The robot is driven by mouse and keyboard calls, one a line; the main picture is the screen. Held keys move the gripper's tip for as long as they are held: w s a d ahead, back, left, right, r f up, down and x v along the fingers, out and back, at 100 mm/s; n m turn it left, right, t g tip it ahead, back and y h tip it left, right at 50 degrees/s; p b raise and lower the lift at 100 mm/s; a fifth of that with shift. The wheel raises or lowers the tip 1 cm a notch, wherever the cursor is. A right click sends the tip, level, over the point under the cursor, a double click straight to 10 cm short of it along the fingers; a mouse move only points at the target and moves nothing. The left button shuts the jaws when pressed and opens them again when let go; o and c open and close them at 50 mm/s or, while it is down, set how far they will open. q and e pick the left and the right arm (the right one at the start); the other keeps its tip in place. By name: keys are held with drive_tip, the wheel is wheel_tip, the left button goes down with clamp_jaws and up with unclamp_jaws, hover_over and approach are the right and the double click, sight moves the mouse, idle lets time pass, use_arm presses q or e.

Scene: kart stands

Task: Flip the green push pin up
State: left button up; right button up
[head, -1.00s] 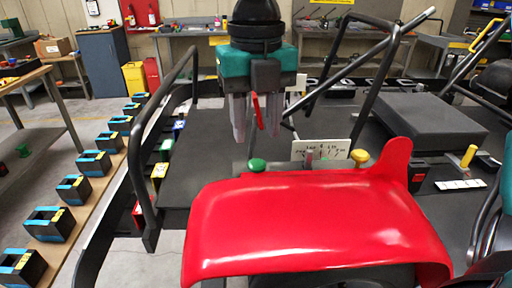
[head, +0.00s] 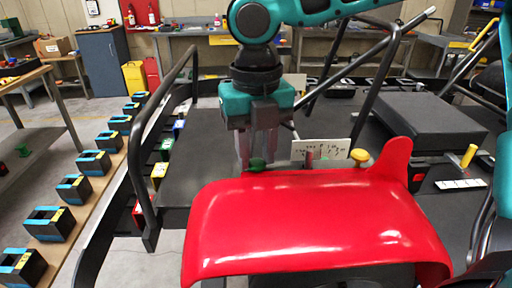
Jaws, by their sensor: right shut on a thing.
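The green push pin (head: 257,163) stands at the back edge of the red kart cowl, on its left side. Only its green head shows. My right gripper (head: 257,160) comes down from above with its fingers around the pin and is shut on it. The fingers hide part of the pin, and I cannot tell whether it is raised. My left gripper is not in view.
A yellow push pin (head: 360,156) and a dark red pin (head: 310,157) stand to the right, by a white sign (head: 321,149). The red cowl (head: 310,225) fills the front. A black bar (head: 165,135) rises at the left.

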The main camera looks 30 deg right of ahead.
sight(256, 161)
clamp_jaws()
drive_tip(key=shift+r, duration=0.9)
drive_tip(key=o, duration=0.6)
unclamp_jaws()
drive_tip(key=shift+c, duration=0.2)
wheel_tip(256, 161, up, 13)
drive_tip(key=shift+f, duration=0.1)
